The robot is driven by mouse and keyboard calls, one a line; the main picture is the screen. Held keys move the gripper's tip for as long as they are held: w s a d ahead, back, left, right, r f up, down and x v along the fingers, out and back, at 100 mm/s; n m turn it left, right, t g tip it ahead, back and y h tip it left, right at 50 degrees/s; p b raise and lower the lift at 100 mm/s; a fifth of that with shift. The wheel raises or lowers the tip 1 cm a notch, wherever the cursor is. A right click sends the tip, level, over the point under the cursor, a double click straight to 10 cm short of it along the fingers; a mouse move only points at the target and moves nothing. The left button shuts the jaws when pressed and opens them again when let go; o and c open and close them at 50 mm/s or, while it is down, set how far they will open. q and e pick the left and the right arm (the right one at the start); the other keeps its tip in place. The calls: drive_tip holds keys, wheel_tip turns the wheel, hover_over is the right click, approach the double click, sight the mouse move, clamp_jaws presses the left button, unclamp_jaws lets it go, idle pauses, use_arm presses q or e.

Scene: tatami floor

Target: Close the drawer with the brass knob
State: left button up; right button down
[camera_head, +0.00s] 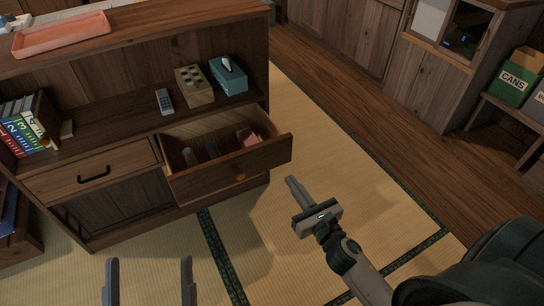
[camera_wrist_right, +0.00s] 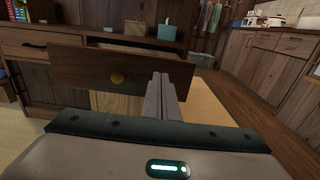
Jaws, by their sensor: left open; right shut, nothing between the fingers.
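The drawer with the brass knob (camera_head: 220,172) is pulled out of the wooden cabinet, and several items lie inside it. Its brass knob (camera_head: 240,177) is on the front panel. In the right wrist view the drawer front (camera_wrist_right: 85,80) and knob (camera_wrist_right: 117,78) face me. My right gripper (camera_head: 290,180) is shut and empty, to the right of the drawer front in the head view. In the right wrist view its fingertips (camera_wrist_right: 161,78) overlap the right part of the drawer front; I cannot tell whether they touch. My left gripper (camera_head: 148,262) is open and empty, low in the head view.
The cabinet shelf holds a remote (camera_head: 164,101), a wooden block with holes (camera_head: 194,86), a tissue box (camera_head: 229,76) and books (camera_head: 22,127). A closed drawer with a black handle (camera_head: 93,172) is to the left. Tatami floor (camera_head: 340,150) is clear at right. A green bin (camera_head: 515,84) stands far right.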

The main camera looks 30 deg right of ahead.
approach(265, 146)
drive_tip(key=w+b, duration=0.1)
drive_tip(key=w, duration=0.4)
drive_tip(key=shift+w, duration=0.1)
use_arm(q)
drive_tip(key=shift+w+a+r+t, duration=0.1)
drive_tip(key=shift+a+r+t, duration=0.3)
drive_tip(key=shift+r, duration=0.25)
drive_tip(key=shift+a+r+t, duration=0.25)
drive_tip(key=shift+r+t, duration=0.2)
drive_tip(key=shift+r, duration=0.15)
drive_tip(key=shift+w+a+r+t, duration=0.1)
drive_tip(key=shift+a+r+t, duration=0.3)
drive_tip(key=shift+r, duration=0.25)
use_arm(e)
drive_tip(key=shift+w, duration=0.65)
use_arm(q)
drive_tip(key=shift+d+f, duration=0.15)
drive_tip(key=shift+f, duration=0.05)
